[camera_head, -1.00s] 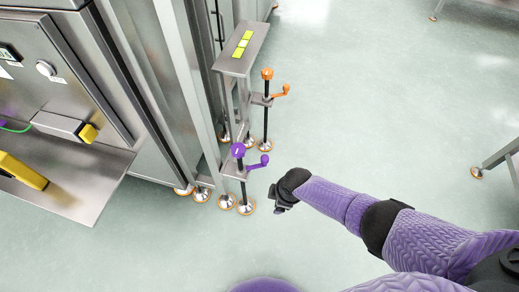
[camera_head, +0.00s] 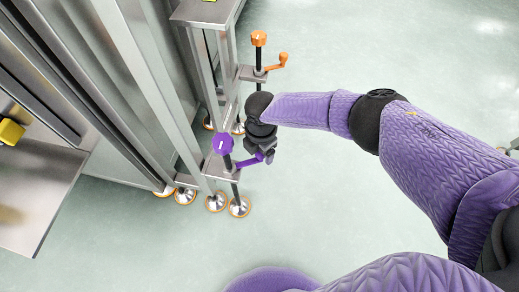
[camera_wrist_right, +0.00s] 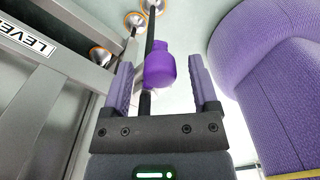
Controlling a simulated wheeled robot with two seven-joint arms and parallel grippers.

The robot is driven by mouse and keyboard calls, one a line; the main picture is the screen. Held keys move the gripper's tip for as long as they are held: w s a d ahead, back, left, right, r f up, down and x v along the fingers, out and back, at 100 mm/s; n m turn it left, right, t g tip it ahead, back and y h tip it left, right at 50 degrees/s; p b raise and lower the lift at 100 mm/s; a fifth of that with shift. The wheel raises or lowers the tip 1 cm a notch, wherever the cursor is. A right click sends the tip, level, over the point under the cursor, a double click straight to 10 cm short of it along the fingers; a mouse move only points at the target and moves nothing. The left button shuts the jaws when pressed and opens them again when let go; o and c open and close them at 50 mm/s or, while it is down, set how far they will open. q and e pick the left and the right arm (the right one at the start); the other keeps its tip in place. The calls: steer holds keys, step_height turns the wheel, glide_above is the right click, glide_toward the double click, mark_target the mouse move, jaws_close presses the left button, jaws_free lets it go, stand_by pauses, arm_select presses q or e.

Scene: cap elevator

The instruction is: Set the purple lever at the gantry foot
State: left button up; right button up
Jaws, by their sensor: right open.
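The purple lever (camera_head: 222,144) sits on a post at the gantry foot, with a hub on top and a crank arm reaching right. My right gripper (camera_head: 266,150) is at the outer end of that crank, coming in from the right. In the right wrist view its two fingers (camera_wrist_right: 162,85) are open, and the purple knob (camera_wrist_right: 160,66) shows between them, with gaps on both sides. The gripper partly hides the crank's end in the head view. My left gripper is not in view.
An orange lever (camera_head: 258,38) with its own crank stands just behind the purple one. Metal gantry posts and round feet (camera_head: 240,207) stand close left. A steel cabinet shelf (camera_head: 35,200) is at the far left. The floor to the front and right is clear.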

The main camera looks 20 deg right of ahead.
steer(key=shift+f, duration=0.15)
jaws_close()
stand_by(0.4)
stand_by(1.0)
